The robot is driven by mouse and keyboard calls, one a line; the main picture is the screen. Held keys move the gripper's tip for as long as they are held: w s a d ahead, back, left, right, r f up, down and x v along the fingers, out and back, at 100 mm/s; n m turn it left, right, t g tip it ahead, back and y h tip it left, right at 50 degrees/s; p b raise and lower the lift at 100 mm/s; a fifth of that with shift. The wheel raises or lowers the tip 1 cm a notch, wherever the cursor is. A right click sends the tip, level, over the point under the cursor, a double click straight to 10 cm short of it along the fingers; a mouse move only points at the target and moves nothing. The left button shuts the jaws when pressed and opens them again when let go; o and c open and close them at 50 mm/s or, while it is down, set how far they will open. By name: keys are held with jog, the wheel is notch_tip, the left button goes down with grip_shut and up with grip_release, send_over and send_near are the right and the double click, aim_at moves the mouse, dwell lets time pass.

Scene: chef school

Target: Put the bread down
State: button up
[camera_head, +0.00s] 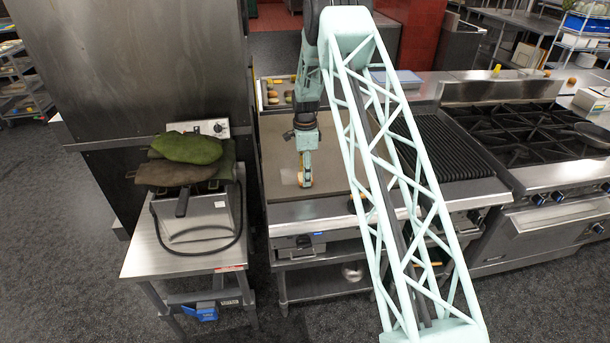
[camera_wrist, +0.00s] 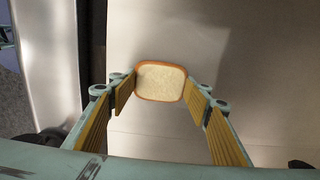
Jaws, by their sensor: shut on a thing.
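The bread (camera_wrist: 161,82) is a pale slice with a brown crust, held between the fingertips of my gripper (camera_wrist: 160,92) in the wrist view. In the head view my gripper (camera_head: 304,178) points down over the flat griddle (camera_head: 278,150), left of my lattice arm. The bread is too small to make out clearly there. The griddle's grey surface (camera_wrist: 250,75) fills most of the wrist view behind the bread. I cannot tell whether the bread touches the griddle or hangs a little above it.
A fryer (camera_head: 195,215) with green and brown cloths on top stands on a steel table (camera_head: 140,258) at the left. A ribbed grill (camera_head: 450,150) and a burner range (camera_head: 530,130) stand at the right. A tray (camera_head: 264,96) with food items lies behind the griddle.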

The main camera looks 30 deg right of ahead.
jog(key=o, duration=0.7)
notch_tip(320, 180, up, 12)
dwell(0.8)
jog(key=shift+r, duration=0.15)
dwell(0.4)
